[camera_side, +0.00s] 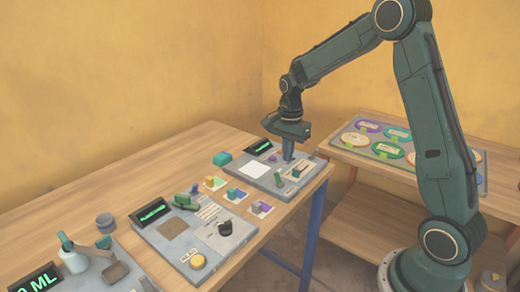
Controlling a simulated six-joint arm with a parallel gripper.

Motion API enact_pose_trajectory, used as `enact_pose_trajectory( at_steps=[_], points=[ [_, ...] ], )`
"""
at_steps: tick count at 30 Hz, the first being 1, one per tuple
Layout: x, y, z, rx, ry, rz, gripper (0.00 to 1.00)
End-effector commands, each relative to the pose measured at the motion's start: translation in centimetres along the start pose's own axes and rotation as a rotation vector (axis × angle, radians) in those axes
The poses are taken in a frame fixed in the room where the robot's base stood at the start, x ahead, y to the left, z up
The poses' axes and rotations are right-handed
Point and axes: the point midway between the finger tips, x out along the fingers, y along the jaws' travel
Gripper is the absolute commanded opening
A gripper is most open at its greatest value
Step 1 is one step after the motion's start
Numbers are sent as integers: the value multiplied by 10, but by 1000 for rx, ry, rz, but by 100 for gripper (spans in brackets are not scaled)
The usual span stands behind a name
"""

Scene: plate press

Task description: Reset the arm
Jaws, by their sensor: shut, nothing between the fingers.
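My gripper (288,155) points straight down over the far panel (258,184) at the right end of the table. Its fingers are together with nothing between them. The fingertips are close to the panel surface; I cannot tell whether they touch it. The panel carries a small display with green text (262,147), a white square (257,170), a green upright part (278,179) and a slot-like control with a green piece (298,171). My arm is raised and bent over the table from the right.
A middle panel (181,254) has a yellow button (197,262) and a black knob (225,228). Colored blocks on cards lie between the panels. A white vessel (73,262) stands at the front left. A shelf at right holds a board of colored discs (367,127). The table's back left is clear.

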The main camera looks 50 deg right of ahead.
Motion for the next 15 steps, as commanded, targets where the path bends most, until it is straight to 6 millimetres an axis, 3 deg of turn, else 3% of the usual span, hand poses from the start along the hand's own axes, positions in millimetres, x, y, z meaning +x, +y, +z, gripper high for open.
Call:
enact_pose_trajectory(
  at_steps=[8, 15],
  points=[
    [-39, 17, 22, -167, 21, -53, 0],
    [-82, 46, 51, -398, 57, -117, 0]
  ],
)
